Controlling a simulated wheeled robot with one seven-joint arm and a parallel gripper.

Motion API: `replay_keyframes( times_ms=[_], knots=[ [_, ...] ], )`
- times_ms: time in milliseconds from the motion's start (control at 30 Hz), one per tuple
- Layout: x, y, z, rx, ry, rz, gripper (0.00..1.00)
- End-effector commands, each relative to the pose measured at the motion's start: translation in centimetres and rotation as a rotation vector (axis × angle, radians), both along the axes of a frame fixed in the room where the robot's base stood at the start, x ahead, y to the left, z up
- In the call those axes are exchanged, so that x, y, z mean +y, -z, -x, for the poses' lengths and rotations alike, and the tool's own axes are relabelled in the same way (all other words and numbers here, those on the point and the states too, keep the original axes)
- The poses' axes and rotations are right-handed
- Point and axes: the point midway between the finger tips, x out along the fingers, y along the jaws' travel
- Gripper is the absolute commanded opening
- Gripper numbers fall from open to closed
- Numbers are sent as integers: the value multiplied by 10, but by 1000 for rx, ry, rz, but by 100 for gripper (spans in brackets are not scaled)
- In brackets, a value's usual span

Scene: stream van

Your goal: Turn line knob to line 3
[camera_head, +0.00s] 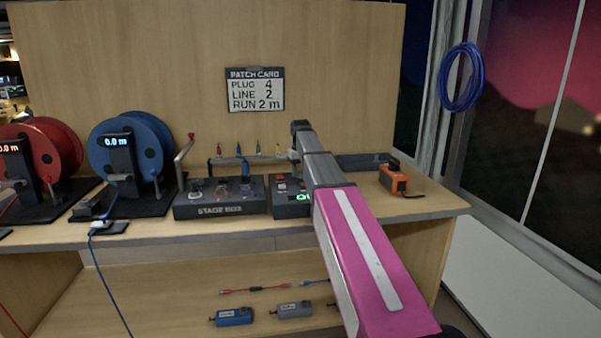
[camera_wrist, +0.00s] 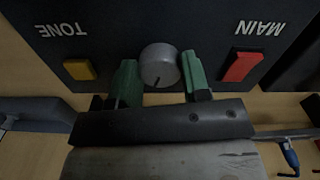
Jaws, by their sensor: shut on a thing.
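The line knob (camera_wrist: 159,64) is a round grey knob on a dark panel, seen in the wrist view. It has a dark mark near its lower edge as pictured. My gripper (camera_wrist: 160,78) has its two green fingers on either side of the knob and is shut on it. The panel belongs to the dark box (camera_head: 291,210) with a green display in the head view. My arm covers the right part of that box, most of the display and the knob there, so the line reading cannot be made out.
A yellow button (camera_wrist: 79,69) marked TONE and a red switch (camera_wrist: 243,66) marked MAIN flank the knob. The stage box (camera_head: 221,211) stands left of the dark box. An orange device (camera_head: 393,180) lies at right. A patch card (camera_head: 255,90) reads line 2.

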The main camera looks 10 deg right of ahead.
Motion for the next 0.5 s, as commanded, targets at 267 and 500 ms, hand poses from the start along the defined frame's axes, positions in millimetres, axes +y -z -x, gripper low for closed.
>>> replay_keyframes(
  times_ms=[267, 500],
  knots=[
    [0, 0, 0, -1, 263, 0, 20],
    [0, 0, 0, -1, 466, 0, 20]
  ],
)
